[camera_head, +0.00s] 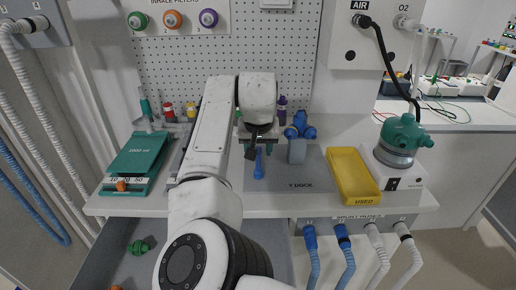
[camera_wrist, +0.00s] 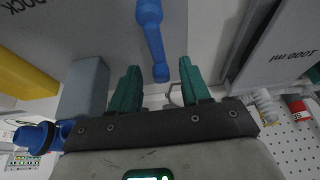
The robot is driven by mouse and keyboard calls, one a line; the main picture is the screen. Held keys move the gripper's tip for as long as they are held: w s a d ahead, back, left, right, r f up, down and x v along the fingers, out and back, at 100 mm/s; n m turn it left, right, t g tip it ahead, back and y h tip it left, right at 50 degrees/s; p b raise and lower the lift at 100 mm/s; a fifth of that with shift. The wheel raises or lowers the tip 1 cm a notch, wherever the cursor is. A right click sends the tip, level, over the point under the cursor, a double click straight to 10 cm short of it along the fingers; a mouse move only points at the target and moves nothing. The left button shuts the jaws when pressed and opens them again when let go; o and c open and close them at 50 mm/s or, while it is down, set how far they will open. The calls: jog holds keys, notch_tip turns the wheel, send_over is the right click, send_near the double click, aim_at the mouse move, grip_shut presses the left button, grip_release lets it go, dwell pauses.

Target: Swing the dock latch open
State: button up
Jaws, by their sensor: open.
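The dock latch appears to be the blue lever (camera_head: 259,163) on the grey Y DOCK plate (camera_head: 300,178). In the wrist view the blue lever (camera_wrist: 152,38) extends from the top edge, and its narrow end lies between the two green fingertips. My gripper (camera_head: 256,151) is over the back left part of the plate; in the wrist view my gripper (camera_wrist: 158,76) is open, with a gap on both sides of the lever. Contact is not visible. A grey block (camera_head: 297,151) stands beside the lever, with a blue Y-shaped piece (camera_head: 300,127) behind it.
A white pegboard (camera_head: 320,90) rises behind. Hoses hang at the bench front.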

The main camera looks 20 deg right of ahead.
jog(key=shift+f, duration=0.15)
jog(key=shift+c, duration=0.3)
grip_shut()
